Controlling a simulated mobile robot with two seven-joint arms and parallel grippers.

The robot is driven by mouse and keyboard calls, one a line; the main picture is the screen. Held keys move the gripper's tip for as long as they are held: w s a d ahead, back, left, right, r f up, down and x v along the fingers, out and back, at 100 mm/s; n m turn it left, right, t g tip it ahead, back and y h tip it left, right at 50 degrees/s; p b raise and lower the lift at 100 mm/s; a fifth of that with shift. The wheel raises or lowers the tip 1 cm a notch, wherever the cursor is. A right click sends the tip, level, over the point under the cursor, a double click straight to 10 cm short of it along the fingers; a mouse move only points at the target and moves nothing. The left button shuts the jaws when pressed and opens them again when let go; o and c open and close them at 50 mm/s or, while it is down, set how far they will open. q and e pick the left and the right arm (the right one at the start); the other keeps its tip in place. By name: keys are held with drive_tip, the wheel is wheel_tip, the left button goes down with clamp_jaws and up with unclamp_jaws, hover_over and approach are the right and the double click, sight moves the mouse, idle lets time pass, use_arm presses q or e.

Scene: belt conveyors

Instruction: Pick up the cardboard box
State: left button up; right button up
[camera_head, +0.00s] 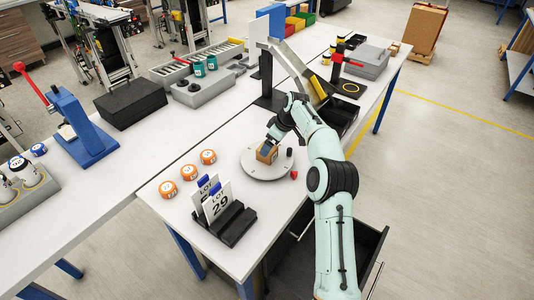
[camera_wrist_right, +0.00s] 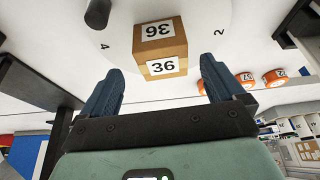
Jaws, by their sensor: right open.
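The cardboard box (camera_head: 264,156) is a small brown cube on a round white turntable (camera_head: 256,171) in the head view. In the right wrist view the box (camera_wrist_right: 160,48) shows two white labels reading 36. My right gripper (camera_head: 271,142) is at the box, partly covering it in the head view. In the right wrist view my right gripper (camera_wrist_right: 161,65) is open, its two dark blue fingers spread on either side of the box with clear gaps. The box lies at or just beyond the fingertips. My left gripper is not in view.
A small black cylinder (camera_head: 289,152) and a red piece (camera_head: 294,175) are by the box. Orange numbered discs (camera_head: 188,172) lie to the left. A black holder (camera_head: 232,222) with LOT cards stands in front. A black stand (camera_head: 270,98) is behind.

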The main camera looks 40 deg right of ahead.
drive_tip(key=x, duration=0.5)
drive_tip(key=shift+a+r, duration=0.1)
drive_tip(key=shift+a, duration=0.05)
drive_tip(key=c, duration=1.1)
drive_tip(key=shift+r, duration=0.2)
wheel_tip(320, 180, up, 9)
drive_tip(key=shift+w+f, duration=0.1)
drive_tip(key=shift+r, duration=0.45)
